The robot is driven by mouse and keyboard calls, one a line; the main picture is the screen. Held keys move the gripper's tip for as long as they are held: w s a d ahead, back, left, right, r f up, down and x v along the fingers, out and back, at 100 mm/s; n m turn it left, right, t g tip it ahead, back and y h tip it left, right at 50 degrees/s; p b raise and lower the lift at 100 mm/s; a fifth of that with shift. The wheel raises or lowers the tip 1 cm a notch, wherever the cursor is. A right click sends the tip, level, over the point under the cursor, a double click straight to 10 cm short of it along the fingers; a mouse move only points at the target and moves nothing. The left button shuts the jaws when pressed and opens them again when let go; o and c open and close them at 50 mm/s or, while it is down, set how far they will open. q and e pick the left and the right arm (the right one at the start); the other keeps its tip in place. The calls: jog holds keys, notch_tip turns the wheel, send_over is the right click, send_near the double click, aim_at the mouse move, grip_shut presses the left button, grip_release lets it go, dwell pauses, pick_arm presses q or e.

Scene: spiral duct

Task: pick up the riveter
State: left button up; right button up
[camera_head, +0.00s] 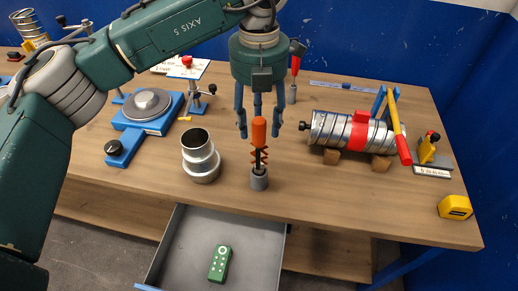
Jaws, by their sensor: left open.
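An upright tool with an orange grip and a dark, coiled lower part, which looks like the riveter (259,133), stands in a small grey cup (259,181) near the middle of the bench. My left gripper (259,128) points down directly over it with its fingers spread. In the picture the orange grip shows between the fingertips; whether any finger touches it I cannot tell. The gripper holds nothing that I can see. My right gripper is out of view.
A stepped metal duct fitting (199,157) stands close to the left. A spiral duct (345,132) with a red band lies right on wooden blocks, beside red-and-yellow handles (398,130). A blue turntable device (147,109) is left. An open drawer (187,250) holds a green remote (220,263).

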aim_at(259, 132)
pick_arm(q)
notch_tip(259, 132, down, 3)
jog(key=shift+w+f+p, duration=0.1)
jog(key=shift+f+p, duration=0.1)
jog(key=shift+p, duration=0.7)
jog(key=shift+f, duration=0.35)
grip_shut()
jog(key=shift+r, duration=0.1)
jog(key=shift+w+r, duration=0.1)
jog(key=shift+r, duration=0.05)
